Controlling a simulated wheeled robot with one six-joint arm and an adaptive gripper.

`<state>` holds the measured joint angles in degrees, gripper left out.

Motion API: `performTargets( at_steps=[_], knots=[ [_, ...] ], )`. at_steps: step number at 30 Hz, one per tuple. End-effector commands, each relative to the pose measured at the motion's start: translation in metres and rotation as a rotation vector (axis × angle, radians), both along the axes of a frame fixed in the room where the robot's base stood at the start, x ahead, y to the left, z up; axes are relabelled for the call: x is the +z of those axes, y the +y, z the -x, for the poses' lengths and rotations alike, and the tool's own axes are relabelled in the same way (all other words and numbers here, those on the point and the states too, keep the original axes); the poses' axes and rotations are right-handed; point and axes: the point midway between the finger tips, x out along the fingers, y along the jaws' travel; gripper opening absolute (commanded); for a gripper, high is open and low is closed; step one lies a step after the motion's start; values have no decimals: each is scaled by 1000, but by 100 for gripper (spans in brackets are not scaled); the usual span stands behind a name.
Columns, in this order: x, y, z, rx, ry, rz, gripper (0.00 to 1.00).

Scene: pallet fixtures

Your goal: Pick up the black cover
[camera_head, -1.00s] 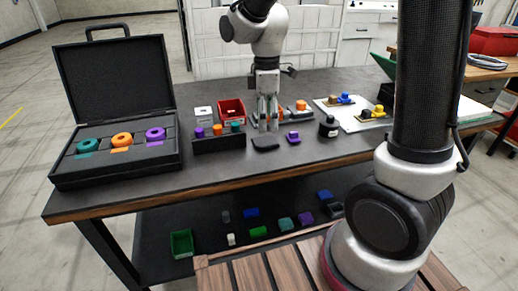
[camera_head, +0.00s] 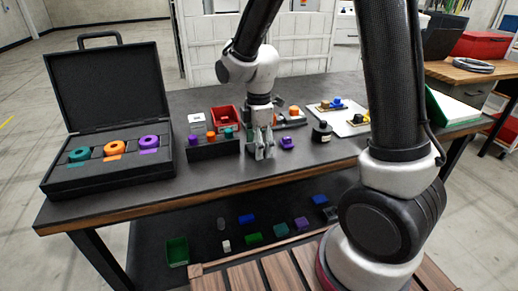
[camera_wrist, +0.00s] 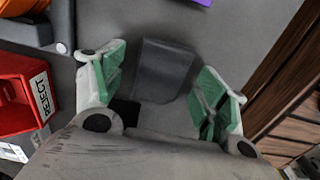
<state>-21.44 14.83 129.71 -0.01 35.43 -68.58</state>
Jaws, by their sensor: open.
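The black cover (camera_wrist: 165,68) lies on the dark table top and looks like a dark, rounded block in the wrist view. My gripper (camera_wrist: 162,72) is open, with its green-padded fingers on either side of the cover. A gap shows between the cover and each finger, and nothing is gripped. In the head view my gripper (camera_head: 260,153) points down near the table's front part. The cover is mostly hidden behind the fingers there.
A black rack (camera_head: 212,149) with coloured pieces stands just left of my gripper, with a red bin (camera_head: 224,118) behind it. A purple piece (camera_head: 288,143) and a black round container (camera_head: 322,133) stand to the right. An open black case (camera_head: 60,188) is at far left.

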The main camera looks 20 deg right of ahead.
Motion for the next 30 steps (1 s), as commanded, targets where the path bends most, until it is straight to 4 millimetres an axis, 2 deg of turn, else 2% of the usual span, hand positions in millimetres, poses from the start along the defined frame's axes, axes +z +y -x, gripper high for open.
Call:
performTargets(
  at_steps=[2,6,9,20,23,30],
  knots=[
    [0,0,0,0,0,0,71],
    [0,0,0,0,0,0,46],
    [0,0,0,0,0,0,31],
    [5,0,0,0,-1,0,31],
    [20,0,-1,0,-4,-1,31],
    [71,0,-1,0,-5,-2,31]
  ],
)
